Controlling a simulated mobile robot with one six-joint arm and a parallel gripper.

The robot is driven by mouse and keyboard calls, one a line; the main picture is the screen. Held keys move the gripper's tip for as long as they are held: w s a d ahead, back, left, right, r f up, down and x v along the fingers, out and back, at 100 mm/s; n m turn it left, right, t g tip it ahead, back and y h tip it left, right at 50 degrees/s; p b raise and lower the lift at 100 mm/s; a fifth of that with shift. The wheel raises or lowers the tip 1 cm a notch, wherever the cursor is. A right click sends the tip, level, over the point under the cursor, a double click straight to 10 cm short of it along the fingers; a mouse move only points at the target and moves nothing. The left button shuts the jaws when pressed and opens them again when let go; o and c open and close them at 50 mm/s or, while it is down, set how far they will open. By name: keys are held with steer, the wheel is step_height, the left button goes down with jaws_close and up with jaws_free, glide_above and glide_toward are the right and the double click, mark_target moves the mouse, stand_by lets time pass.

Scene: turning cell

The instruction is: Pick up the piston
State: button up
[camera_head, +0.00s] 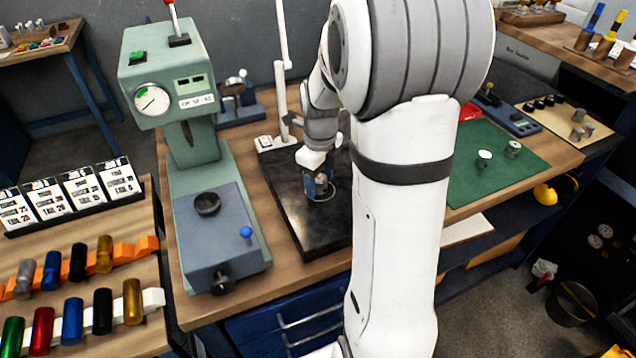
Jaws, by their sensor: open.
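My gripper (316,172) is low over the black stone plate (289,216) in the middle of the bench, mostly seen from behind and partly covered by my arm. A small metallic cylinder with a bluish look (321,187) shows right at the gripper; it may be the piston, but the view is too small to be sure. A pale ring outline lies around its foot on the plate. My gripper is open; whether its fingers stand around the cylinder or beside it cannot be told. Two other small metal cylinders (484,158) (512,148) stand on the green mat (478,188).
A green press-like tester (190,160) with a dial stands left of the plate. A measuring stand with a tall pale post (281,100) rises behind the gripper. Racks of coloured cylinders (72,320) fill the lower left. The plate's front is clear.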

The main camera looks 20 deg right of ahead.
steer(key=shift+c, duration=0.6)
steer(key=c, duration=1.1)
